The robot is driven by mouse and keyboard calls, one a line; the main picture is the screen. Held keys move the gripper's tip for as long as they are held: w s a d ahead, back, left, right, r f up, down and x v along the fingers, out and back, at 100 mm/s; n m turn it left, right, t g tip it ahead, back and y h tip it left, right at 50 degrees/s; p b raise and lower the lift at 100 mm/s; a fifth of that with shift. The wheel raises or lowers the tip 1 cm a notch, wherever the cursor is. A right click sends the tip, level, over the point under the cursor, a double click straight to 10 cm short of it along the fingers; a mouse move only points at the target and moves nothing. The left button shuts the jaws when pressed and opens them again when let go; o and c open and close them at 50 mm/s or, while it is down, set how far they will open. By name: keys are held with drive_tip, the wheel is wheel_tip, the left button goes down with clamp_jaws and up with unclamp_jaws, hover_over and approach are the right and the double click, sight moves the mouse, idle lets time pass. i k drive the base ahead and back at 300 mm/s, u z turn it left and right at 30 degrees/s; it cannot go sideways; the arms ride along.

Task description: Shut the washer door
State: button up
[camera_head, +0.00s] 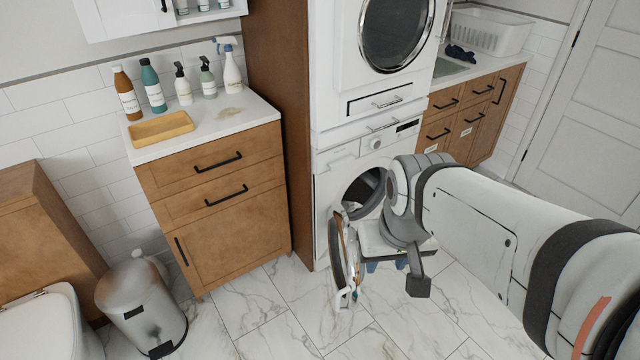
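The white washer (324,205) stands at the bottom of a stack. Its round door opening (362,190) shows a dark drum, partly hidden by my arm. The washer door (345,262) is open, swung out into the room from the left side of the opening, and shows nearly edge-on. My gripper (388,264) is just right of the door, low in front of the washer. My own wrist hides much of it, so I cannot tell its opening or whether it touches the door.
A dryer (352,85) with a round door sits above the washer. A wooden cabinet (215,210) with bottles stands left, and a metal bin (142,305) stands lower left. Marble floor (270,325) is clear left of the door. A wooden counter unit (470,115) stands right.

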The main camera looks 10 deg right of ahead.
sight(349, 292)
drive_tip(key=i, duration=0.85)
drive_tip(key=z, duration=0.05)
